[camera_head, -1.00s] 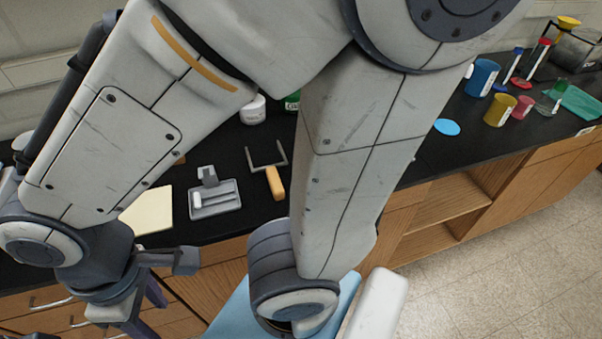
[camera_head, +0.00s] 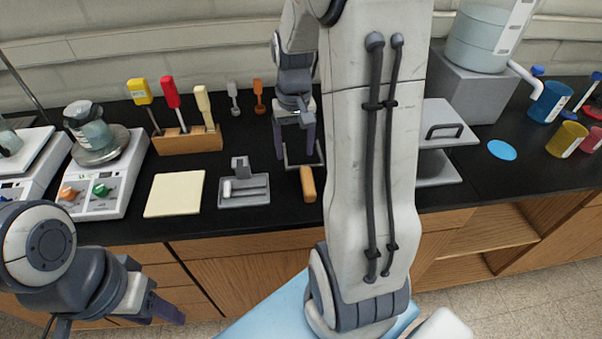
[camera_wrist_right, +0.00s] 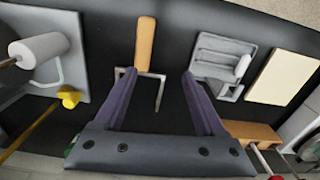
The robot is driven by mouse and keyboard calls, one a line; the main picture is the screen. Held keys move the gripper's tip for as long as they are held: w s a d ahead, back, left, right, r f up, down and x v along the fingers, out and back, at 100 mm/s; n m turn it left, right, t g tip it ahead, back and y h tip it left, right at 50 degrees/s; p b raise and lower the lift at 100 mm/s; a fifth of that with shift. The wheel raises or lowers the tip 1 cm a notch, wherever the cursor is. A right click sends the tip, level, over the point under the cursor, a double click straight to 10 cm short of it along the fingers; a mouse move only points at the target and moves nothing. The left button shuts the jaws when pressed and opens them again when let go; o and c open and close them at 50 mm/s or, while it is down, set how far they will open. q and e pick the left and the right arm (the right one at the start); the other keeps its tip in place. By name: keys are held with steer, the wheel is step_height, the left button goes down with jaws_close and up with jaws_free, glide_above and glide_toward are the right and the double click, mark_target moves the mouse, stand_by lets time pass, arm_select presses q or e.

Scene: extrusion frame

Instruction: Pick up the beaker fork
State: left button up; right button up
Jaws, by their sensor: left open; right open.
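The beaker fork lies flat on the black bench, with an orange handle (camera_head: 308,184) pointing to the front edge and a grey U-shaped fork end behind it. My right gripper (camera_head: 294,155) is open and empty over the fork end, which its fingers partly hide in the head view. In the right wrist view, the two purple fingers of my right gripper (camera_wrist_right: 157,74) are spread around the prongs (camera_wrist_right: 159,92), with the handle (camera_wrist_right: 145,44) beyond the left fingertip. I cannot tell its exact height. My left gripper (camera_head: 115,322) is open and empty at the lower left, in front of the bench.
A small grey tray (camera_head: 230,201) and a pale yellow pad (camera_head: 174,194) lie left of the fork. A wooden rack (camera_head: 187,140) with coloured tools stands behind them. A grey stand (camera_head: 437,169) with a handle is to the right. A hotplate (camera_head: 106,185) is at left.

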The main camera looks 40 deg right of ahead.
steer(key=d, duration=0.2)
steer(key=d+f+m, duration=0.1)
steer(key=shift+s+d, duration=0.15)
steer(key=shift+s, duration=0.1)
glide_above(307, 174)
step_height(307, 174, down, 5)
steer(key=shift+w+r, duration=0.1)
steer(key=shift+r, duration=0.1)
steer(key=shift+f+p, duration=0.45)
steer(key=shift+f, duration=0.1)
step_height(307, 174, down, 4)
steer(key=shift+f+p, duration=0.25)
steer(key=shift+p, duration=0.25)
steer(key=shift+c, duration=0.3)
jaws_close()
